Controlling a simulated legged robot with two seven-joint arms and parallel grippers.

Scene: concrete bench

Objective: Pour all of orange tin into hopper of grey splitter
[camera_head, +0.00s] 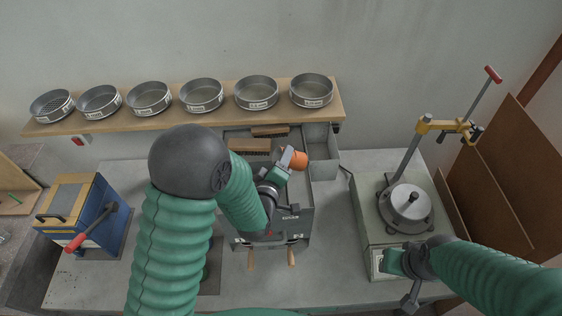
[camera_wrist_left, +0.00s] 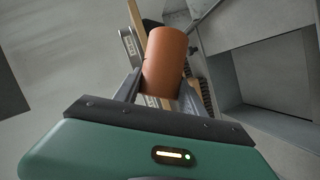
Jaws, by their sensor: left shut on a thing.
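My left gripper (camera_head: 289,158) is shut on the orange tin (camera_head: 299,160) and holds it over the back right part of the grey splitter (camera_head: 303,222). In the left wrist view the tin (camera_wrist_left: 167,62) lies between the two fingers, its plain side showing. The tin looks tilted; its mouth and contents are hidden. My left arm covers much of the splitter, and the hopper is not clearly seen. My right gripper (camera_head: 411,292) is low at the right front, by the pale green machine, with its fingers unclear.
A wooden shelf (camera_head: 130,124) with several sieves runs along the wall behind. Brushes (camera_head: 250,145) and a grey bin (camera_head: 320,140) sit behind the splitter. A blue box with a red-handled lever (camera_head: 92,215) stands left. A pale green machine (camera_head: 372,215) with a tall lever stands right.

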